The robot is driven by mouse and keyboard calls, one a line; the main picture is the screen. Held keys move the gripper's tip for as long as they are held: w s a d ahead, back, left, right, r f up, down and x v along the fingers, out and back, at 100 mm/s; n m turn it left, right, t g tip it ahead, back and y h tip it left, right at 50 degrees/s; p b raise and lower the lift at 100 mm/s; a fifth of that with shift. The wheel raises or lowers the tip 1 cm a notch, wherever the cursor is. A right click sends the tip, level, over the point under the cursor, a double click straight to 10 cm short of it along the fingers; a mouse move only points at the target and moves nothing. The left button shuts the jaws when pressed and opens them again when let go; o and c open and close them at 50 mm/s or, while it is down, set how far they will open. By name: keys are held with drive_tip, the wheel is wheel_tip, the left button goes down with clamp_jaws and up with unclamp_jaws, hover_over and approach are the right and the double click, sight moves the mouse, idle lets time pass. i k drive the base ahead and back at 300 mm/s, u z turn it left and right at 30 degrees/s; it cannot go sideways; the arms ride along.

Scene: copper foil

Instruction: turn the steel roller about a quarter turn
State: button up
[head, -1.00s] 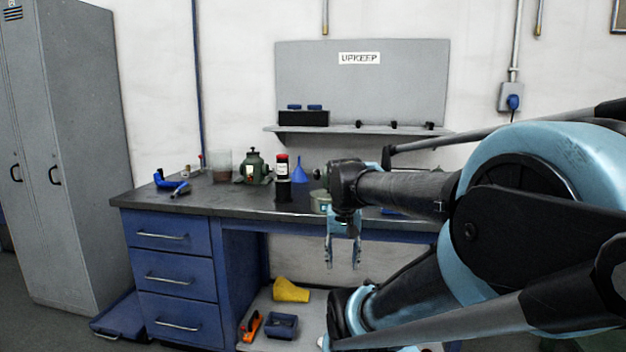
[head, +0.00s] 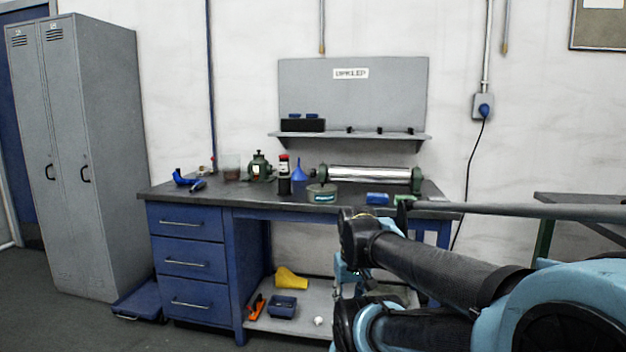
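The steel roller (head: 370,174) is a shiny horizontal cylinder held between green end stands at the back right of the dark workbench top (head: 225,194). My gripper (head: 347,285) hangs low in front of the bench, below the bench top and apart from the roller. It is small and partly hidden by my own arm, so I cannot tell whether its fingers are open or shut.
A shelf (head: 350,135) hangs above.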

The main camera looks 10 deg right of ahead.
sight(348, 174)
drive_tip(key=k, duration=0.6)
drive_tip(key=u, duration=0.65)
drive_tip(key=i, duration=2.35)
drive_tip(key=z, duration=0.2)
